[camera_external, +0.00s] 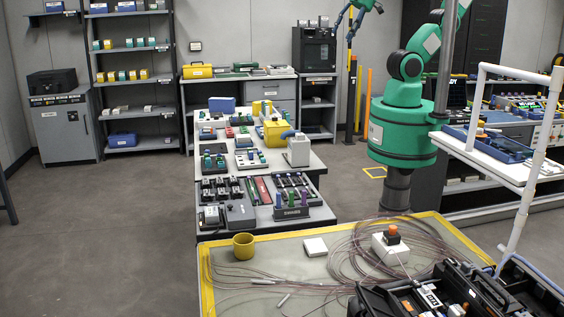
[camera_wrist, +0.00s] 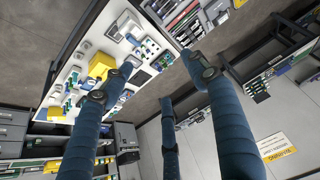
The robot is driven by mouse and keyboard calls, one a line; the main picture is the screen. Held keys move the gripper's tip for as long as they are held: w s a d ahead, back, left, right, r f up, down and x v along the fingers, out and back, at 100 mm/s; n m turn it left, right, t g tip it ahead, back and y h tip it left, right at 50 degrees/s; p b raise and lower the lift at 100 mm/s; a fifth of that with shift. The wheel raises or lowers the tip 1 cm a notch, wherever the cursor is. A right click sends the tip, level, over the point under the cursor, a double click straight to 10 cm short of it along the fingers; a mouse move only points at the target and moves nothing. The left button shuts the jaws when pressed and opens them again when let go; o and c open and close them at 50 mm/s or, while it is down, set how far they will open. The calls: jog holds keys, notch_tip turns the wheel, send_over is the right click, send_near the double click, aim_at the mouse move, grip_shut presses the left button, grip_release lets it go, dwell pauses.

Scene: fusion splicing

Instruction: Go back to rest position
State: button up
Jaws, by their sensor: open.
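My gripper (camera_external: 357,20) shows at the top edge of the external view, raised high above the floor and to the left of my green arm. Part of the arm is cut off by the top edge. In the wrist view my gripper (camera_wrist: 160,75) has its dark blue fingers spread apart with nothing between them. It is open and empty. Past the fingers the wrist view shows the floor, a white bench and shelving, at a distance and tilted.
A long white bench (camera_external: 310,160) with trays and tools stands left of my arm. A yellow-edged table (camera_external: 230,296) with coiled fibre (camera_external: 350,250) and a yellow cup (camera_external: 244,246) is in front. A white-framed cart (camera_external: 500,160) stands right. Floor (camera_external: 110,240) at left is clear.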

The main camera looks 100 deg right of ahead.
notch_tip(320, 180, down, 9)
jog(key=b, duration=0.9)
jog(key=shift+f, duration=0.2)
